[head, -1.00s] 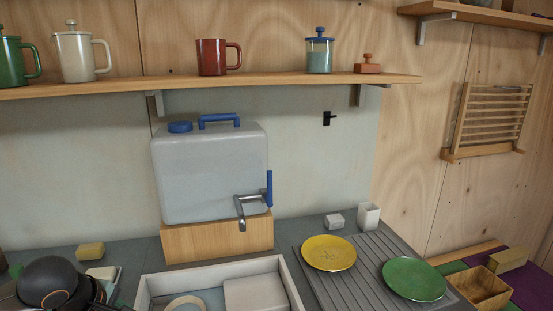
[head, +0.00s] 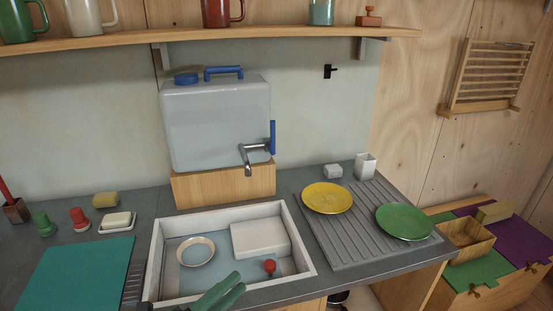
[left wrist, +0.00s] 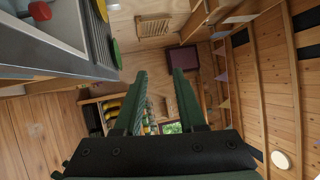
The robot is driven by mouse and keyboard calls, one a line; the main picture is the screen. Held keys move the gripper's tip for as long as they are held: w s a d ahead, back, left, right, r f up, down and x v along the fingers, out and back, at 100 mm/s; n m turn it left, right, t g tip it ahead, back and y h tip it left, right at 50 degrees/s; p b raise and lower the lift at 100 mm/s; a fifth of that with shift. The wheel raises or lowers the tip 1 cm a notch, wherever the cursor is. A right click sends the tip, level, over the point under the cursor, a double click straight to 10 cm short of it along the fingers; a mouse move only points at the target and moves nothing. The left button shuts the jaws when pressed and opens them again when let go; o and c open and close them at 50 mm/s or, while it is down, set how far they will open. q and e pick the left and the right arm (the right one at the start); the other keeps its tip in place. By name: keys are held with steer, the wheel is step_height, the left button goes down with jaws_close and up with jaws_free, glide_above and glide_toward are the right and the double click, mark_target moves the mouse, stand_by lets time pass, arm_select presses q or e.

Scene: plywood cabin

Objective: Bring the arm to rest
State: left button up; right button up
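My left gripper (head: 222,291) shows at the bottom edge of the head view as green fingers, in front of the sink's near rim. In the left wrist view my left gripper (left wrist: 159,72) has its two green fingers apart with nothing between them. It is clear of the counter, which lies to the left in that view. The rest of the left arm is out of the head view. My right gripper and arm are not in view.
The white sink (head: 156,262) holds a round dish (head: 196,251), a white tub (head: 260,238) and a red-knobbed thing (head: 269,266). A yellow plate (head: 328,197) and green plate (head: 405,221) lie on the drainer (head: 335,240). A water container (head: 217,125) stands behind.

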arm_select(q)
steer(key=s+a+f+n+y, duration=0.2)
steer(key=a+f+n+y, duration=0.2)
steer(key=f+n+y, duration=0.35)
steer(key=s+a+f+n+y, duration=0.2)
steer(key=a+f+n+y, duration=0.2)
steer(key=f+n, duration=0.6)
steer(key=s+f+n+g+y, duration=0.1)
steer(key=s+f+n+g, duration=0.4)
steer(key=s+f+n, duration=0.3)
steer(key=shift+s+a+f+p, duration=0.2)
steer(key=shift+s+f+p, duration=0.1)
steer(key=shift+s+f, duration=0.7)
